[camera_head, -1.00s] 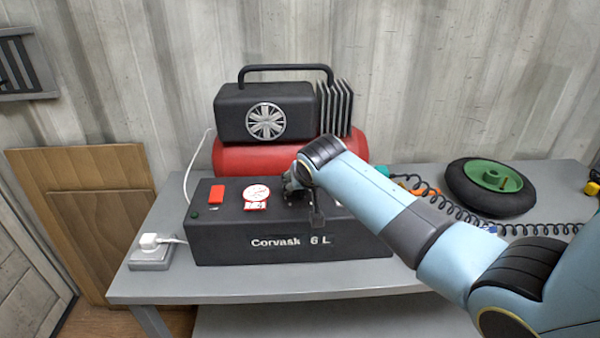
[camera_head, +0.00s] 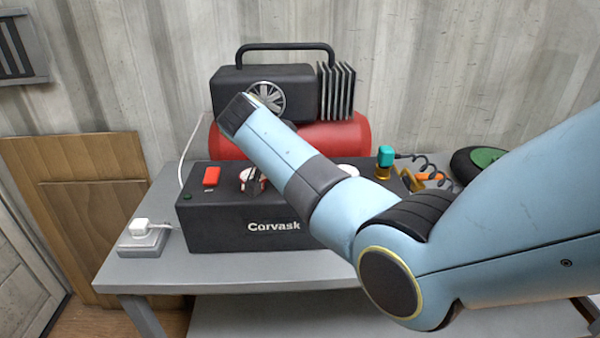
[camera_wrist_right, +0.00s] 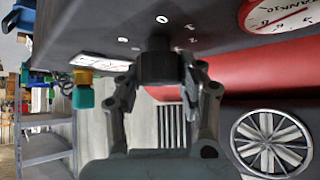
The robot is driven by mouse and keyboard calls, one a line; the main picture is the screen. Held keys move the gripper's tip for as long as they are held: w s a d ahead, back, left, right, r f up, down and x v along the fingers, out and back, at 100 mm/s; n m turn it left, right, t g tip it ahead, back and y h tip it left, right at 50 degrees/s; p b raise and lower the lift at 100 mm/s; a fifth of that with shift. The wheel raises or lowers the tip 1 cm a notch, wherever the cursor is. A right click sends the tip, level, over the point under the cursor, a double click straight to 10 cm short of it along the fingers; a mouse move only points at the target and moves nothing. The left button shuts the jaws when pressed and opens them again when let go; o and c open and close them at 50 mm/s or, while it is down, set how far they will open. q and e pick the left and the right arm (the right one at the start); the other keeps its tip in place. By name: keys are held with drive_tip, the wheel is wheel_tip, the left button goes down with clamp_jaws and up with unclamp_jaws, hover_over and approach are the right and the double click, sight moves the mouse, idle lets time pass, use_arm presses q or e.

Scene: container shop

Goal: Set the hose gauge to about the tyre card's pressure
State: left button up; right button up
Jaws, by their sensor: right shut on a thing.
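My right gripper (camera_wrist_right: 158,80) is shut on a dark knob (camera_wrist_right: 157,62) on the compressor panel, with white marks around it. In the head view my right arm hides the knob and most of the gripper. The tank gauge (camera_wrist_right: 290,12), white with a red rim, is at the upper right of the wrist view. In the head view it is partly covered (camera_head: 246,178). A second white dial, likely the hose gauge (camera_head: 347,170), peeks out right of my arm; it also shows edge-on at left in the wrist view (camera_wrist_right: 95,60). Its reading is illegible. I see no tyre card.
The black compressor (camera_head: 215,225) with its red tank (camera_head: 350,135) stands on a grey table (camera_head: 140,275). A teal coupling (camera_head: 385,155) and coiled hose (camera_head: 425,165) are at right. The tyre (camera_head: 465,165) is partly behind my arm. A plug block (camera_head: 145,240) is at left.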

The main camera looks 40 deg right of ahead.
drive_tip(key=shift+m+g+b, duration=0.4)
drive_tip(key=shift+m+b, duration=0.15)
drive_tip(key=shift+m, duration=0.05)
drive_tip(key=o, duration=1.2)
drive_tip(key=shift+c, duration=0.2)
drive_tip(key=v, duration=0.7)
drive_tip(key=shift+a+r, duration=0.1)
drive_tip(key=shift+a, duration=0.15)
